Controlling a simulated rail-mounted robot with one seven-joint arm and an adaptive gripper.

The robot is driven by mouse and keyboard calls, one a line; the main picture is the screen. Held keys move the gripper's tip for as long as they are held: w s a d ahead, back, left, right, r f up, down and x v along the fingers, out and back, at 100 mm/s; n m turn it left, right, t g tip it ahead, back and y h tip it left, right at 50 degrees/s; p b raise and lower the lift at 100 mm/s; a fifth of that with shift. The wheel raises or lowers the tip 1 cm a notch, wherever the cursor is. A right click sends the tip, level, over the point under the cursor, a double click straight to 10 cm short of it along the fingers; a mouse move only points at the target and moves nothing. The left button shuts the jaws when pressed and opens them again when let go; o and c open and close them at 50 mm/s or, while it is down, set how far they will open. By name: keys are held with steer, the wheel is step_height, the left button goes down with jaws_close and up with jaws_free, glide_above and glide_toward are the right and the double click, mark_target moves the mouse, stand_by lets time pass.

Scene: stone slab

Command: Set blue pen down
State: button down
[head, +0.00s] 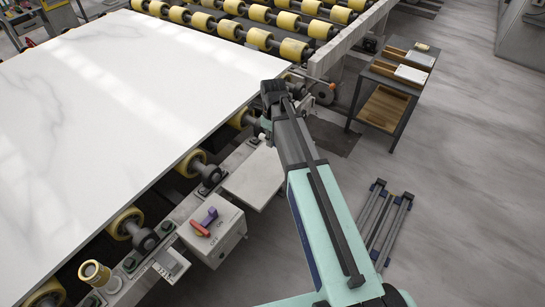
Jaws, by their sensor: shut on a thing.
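The dark end of my arm, with my gripper (272,95), is at the right edge of the white stone slab (130,90), near its far right corner. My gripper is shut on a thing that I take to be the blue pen. The fingers and the pen are hidden behind the arm's end, so how the pen lies in the grip cannot be told. I cannot tell whether the gripper touches the slab or is above it. No blue pen shows elsewhere.
Yellow rollers (258,39) run behind and under the slab. A control box (228,232) with red and purple handles stands at its front edge. A grey-framed cart (400,82) stands at the right, and folded metal stands (395,225) lie on open floor.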

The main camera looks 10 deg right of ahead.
mark_target(272, 163)
step_height(272, 163, down, 11)
steer(key=shift+f+p, duration=0.1)
steer(key=shift+p, duration=0.9)
steer(key=shift+f, duration=0.1)
steer(key=c, duration=1)
jaws_free()
step_height(272, 163, up, 12)
steer(key=b, duration=0.3)
steer(key=shift+s+r, duration=0.1)
steer(key=shift+r, duration=0.1)
